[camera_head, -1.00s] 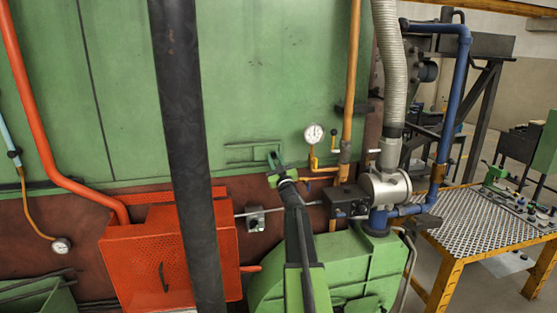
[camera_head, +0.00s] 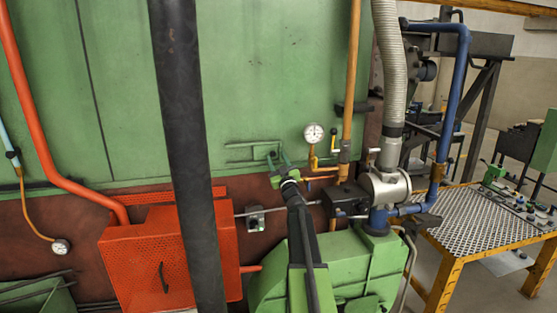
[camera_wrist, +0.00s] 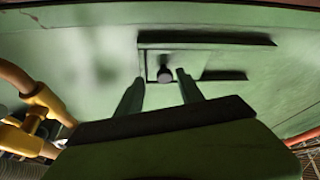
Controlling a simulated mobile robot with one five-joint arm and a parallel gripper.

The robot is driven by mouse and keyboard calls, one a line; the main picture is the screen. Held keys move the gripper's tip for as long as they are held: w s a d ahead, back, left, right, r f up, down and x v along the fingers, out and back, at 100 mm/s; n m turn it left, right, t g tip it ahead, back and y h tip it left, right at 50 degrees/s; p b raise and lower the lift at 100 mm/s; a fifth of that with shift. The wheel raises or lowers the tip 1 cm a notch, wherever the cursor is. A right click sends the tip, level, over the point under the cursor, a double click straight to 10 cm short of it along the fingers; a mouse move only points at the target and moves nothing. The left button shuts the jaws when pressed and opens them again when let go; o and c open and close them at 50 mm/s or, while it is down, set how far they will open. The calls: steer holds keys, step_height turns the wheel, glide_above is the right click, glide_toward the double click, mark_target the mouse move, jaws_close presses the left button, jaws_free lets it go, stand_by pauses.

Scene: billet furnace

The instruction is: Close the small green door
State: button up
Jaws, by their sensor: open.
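The small green door (camera_wrist: 185,61) is a flat plate with a dark round knob (camera_wrist: 165,75), set between two rails on the furnace's green wall. The upper rail (camera_wrist: 215,41) and the shorter lower rail (camera_wrist: 225,76) run on to the right of the plate in the wrist view. My gripper (camera_wrist: 160,77) is open, with one finger on each side of the knob in that view. I cannot tell whether the fingers touch it. In the head view my gripper (camera_head: 279,158) is at the right end of the rails (camera_head: 250,144), and it partly hides the door there.
A pressure gauge (camera_head: 314,133) and yellow pipe fittings (camera_head: 322,163) are close to the right of my gripper. A red perforated box (camera_head: 145,262) stands at lower left. Green machinery (camera_head: 345,265) is below my arm. A grated table (camera_head: 480,225) stands at right.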

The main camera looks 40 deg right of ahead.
steer(key=b+v, duration=0.6)
steer(key=v, duration=1.1)
steer(key=shift+r, duration=0.1)
